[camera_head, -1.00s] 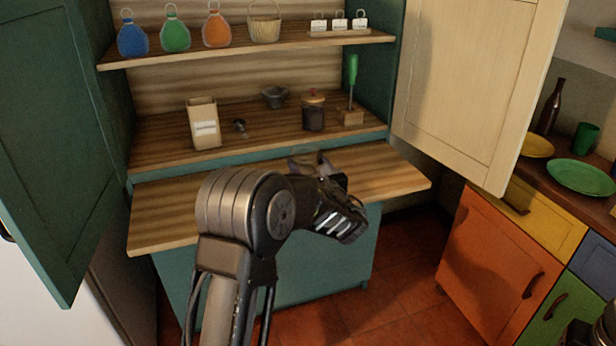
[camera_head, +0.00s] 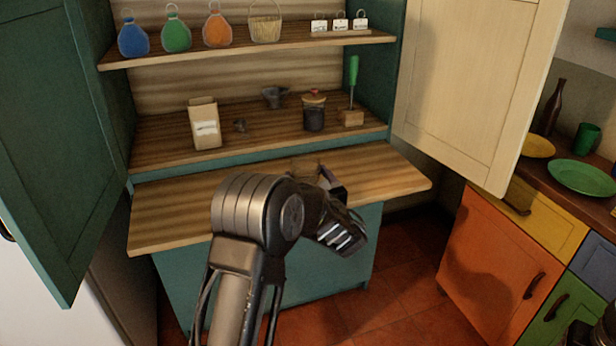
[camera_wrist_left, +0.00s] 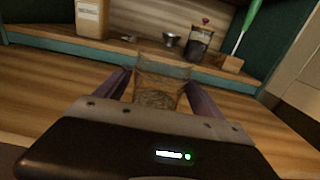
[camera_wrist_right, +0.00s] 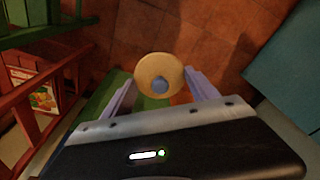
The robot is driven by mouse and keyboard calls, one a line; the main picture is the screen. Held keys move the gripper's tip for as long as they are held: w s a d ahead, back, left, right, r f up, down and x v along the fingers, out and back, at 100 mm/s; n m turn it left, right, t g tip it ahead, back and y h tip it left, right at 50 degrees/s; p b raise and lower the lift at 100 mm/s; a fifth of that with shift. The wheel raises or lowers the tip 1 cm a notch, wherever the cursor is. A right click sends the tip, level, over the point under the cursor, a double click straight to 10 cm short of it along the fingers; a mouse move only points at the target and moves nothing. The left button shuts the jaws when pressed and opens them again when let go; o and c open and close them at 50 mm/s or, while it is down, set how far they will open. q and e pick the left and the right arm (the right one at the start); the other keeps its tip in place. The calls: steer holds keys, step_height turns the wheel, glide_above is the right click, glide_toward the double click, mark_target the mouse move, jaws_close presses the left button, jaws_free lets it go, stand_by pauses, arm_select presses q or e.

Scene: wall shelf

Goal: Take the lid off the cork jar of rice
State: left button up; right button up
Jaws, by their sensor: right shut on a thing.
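The glass jar of rice (camera_wrist_left: 158,95) stands on the fold-out worktop with its top bare; pale grains show low inside. In the head view the jar (camera_head: 305,165) is small and partly hidden by my left arm. My left gripper (camera_wrist_left: 160,88) is open, its fingers on either side of the jar.
On the shelf behind stand a paper bag (camera_head: 205,126), a small dark item (camera_head: 240,125), a grey cup (camera_head: 273,97), a dark jar with a red knob (camera_head: 314,115) and a green-handled tool in a block (camera_head: 351,100). The worktop (camera_head: 175,215) is clear to the left.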

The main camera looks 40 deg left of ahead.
arm_select(q)
steer(key=shift+o, duration=0.5)
arm_select(e)
steer(key=shift+f+b, duration=0.6)
steer(key=shift+f, duration=0.2)
arm_select(q)
steer(key=v, duration=1.2)
